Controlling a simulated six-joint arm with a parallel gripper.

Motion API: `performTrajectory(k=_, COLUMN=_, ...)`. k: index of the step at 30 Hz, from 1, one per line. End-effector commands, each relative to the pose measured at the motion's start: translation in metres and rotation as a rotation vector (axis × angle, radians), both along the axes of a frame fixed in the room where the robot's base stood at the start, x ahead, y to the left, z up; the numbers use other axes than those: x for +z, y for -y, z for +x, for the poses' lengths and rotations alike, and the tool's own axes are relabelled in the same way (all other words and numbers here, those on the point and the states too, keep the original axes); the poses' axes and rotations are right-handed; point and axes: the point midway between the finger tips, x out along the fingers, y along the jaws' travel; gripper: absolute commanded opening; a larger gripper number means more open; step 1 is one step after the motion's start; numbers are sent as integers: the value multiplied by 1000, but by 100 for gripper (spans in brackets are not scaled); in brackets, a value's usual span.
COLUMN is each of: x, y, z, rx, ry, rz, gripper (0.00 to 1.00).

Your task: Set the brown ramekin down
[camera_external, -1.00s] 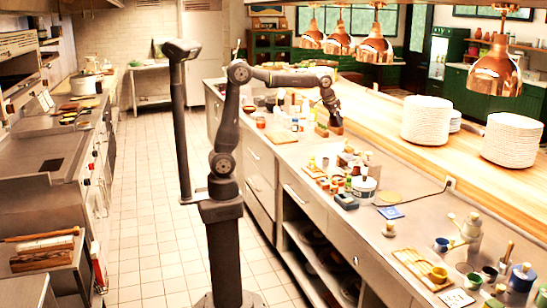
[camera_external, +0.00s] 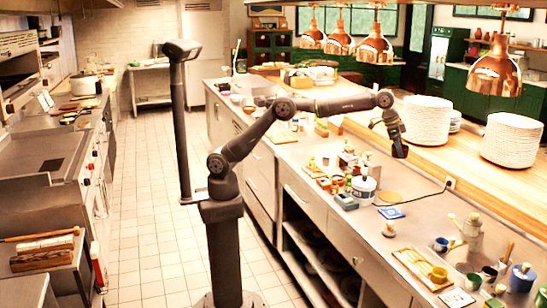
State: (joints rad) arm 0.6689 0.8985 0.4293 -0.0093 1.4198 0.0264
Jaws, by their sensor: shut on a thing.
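My gripper (camera_external: 398,148) points down above the steel counter, near the edge of the wooden pass. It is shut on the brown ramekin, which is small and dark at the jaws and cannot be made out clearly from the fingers. In this view the gripper lies to the right of the white tub and the round tan mat (camera_external: 389,197), and higher in the picture. I cannot tell its exact height above the surface.
A white tub (camera_external: 364,190) stands among several small jars and bottles. Tall plate stacks (camera_external: 426,122) stand on the wooden pass. Copper lamps (camera_external: 375,45) hang above.

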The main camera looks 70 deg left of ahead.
Motion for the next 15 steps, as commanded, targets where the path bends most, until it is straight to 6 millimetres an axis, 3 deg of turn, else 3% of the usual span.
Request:
performTrajectory(k=3, x=-4, y=30, z=-12, rx=-40, ry=1, rz=0, gripper=41)
performTrajectory(k=10, x=-11, y=73, z=-34, rx=-102, ry=1, rz=-1, gripper=41)
performTrajectory(k=15, x=-31, y=68, z=-32, rx=-96, ry=-2, rz=1, gripper=41)
